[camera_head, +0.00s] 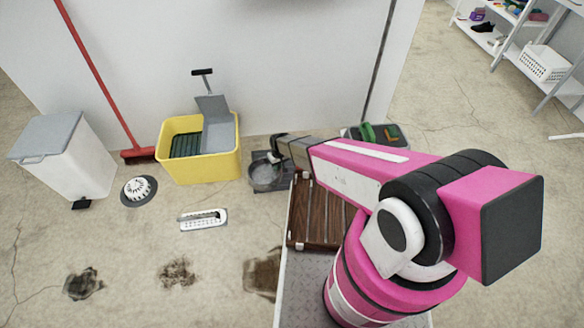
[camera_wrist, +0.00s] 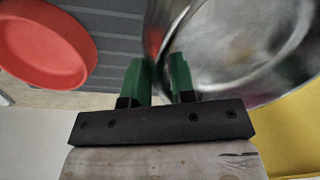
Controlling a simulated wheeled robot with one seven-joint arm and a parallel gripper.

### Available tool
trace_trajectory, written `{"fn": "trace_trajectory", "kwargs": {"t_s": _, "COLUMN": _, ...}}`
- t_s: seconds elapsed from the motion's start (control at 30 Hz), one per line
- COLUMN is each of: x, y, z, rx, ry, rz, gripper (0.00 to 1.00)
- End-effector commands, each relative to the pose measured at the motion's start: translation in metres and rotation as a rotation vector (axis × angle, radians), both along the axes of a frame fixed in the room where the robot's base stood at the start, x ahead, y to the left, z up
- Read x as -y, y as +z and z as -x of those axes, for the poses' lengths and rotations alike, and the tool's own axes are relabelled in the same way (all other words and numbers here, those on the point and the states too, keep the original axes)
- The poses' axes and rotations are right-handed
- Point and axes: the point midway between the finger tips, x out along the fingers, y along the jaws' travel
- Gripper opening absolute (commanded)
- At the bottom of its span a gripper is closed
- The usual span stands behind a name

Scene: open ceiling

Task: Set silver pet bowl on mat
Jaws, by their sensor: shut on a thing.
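The silver pet bowl (camera_head: 263,176) is at the end of my arm in the head view, over the left part of a dark grey mat (camera_head: 270,190). It fills the upper right of the wrist view (camera_wrist: 255,45). My gripper (camera_wrist: 160,70) is shut on the bowl's rim, with green fingers on either side of the wall. It shows small in the head view (camera_head: 275,157). The grey ridged mat (camera_wrist: 115,50) lies behind the fingers. I cannot tell whether the bowl touches the mat. A red bowl (camera_wrist: 42,45) sits on the mat at left in the wrist view.
A yellow mop bucket (camera_head: 210,165) stands close left of the mat. A wooden slatted rack (camera_head: 318,215) is just right of it. A wall stands behind.

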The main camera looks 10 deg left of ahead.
Motion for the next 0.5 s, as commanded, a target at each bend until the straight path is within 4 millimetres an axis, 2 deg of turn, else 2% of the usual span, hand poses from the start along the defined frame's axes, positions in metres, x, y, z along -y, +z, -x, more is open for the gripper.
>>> {"fn": "trace_trajectory", "kwargs": {"t_s": 0.3, "x": -0.017, "y": 0.0, "z": -0.006, "rx": -0.018, "ry": -0.01, "rz": -0.024, "gripper": 0.0}}
{"fn": "trace_trajectory", "kwargs": {"t_s": 0.5, "x": -0.007, "y": -0.013, "z": -0.024, "rx": -0.02, "ry": -0.015, "rz": -0.026, "gripper": 0.0}}
